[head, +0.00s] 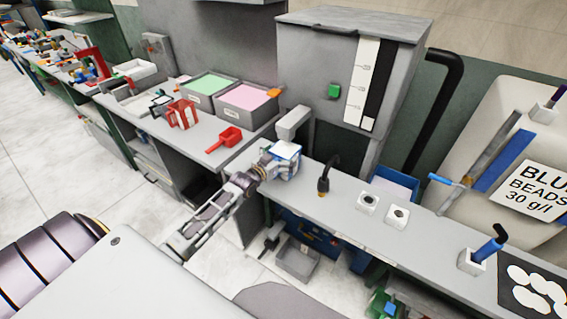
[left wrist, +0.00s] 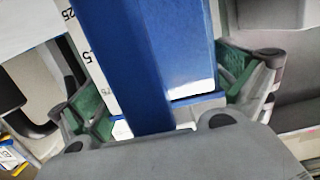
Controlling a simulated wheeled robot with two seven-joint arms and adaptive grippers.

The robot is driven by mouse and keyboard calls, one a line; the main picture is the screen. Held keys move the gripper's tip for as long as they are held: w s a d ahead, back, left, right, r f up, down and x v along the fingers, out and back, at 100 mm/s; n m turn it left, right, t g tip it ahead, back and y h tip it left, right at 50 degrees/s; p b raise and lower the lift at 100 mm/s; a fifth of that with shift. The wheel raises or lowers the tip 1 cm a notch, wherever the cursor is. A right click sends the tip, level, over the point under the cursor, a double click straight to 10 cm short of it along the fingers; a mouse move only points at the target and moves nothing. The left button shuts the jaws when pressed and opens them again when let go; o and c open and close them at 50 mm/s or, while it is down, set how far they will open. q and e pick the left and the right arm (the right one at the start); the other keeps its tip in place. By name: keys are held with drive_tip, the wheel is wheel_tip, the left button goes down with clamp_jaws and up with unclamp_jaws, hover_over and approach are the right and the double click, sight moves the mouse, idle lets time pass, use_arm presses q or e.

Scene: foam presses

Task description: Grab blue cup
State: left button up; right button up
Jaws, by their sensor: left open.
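The blue cup (head: 287,151) stands on the grey bench below the tall grey machine in the head view, its top pale. In the left wrist view the blue cup (left wrist: 188,45) fills the middle, close up, with a darker blue upright strip, probably its handle, facing the camera. My left gripper (head: 268,168) reaches the cup from the left. In the left wrist view its green-padded fingers (left wrist: 168,95) are spread open on both sides of the cup. Contact cannot be told. My right gripper is not in view.
A red scoop (head: 230,137), a red jug (head: 182,114) and bins of green (head: 209,84) and pink (head: 247,98) material stand left of the cup. A black nozzle (head: 325,178) and two white blocks (head: 367,203) stand to its right. The grey machine (head: 340,60) rises behind.

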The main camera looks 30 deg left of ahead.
use_arm(q)
drive_tip(key=shift+w, duration=0.25)
idle(0.3)
drive_tip(key=c, duration=1.2)
drive_tip(key=shift+c, duration=0.2)
drive_tip(key=shift+r+b, duration=0.3)
drive_tip(key=shift+r, duration=1.25)
drive_tip(key=shift+s+a+r+b, duration=0.1)
drive_tip(key=shift+s+a+b, duration=0.15)
drive_tip(key=shift+s, duration=2.75)
drive_tip(key=shift+s+a+b, duration=0.2)
drive_tip(key=shift+s+b, duration=0.1)
drive_tip(key=shift+s, duration=2.7)
drive_tip(key=shift+s+a+r+b, duration=0.1)
drive_tip(key=shift+s+a+b, duration=0.15)
drive_tip(key=shift+s, duration=2.75)
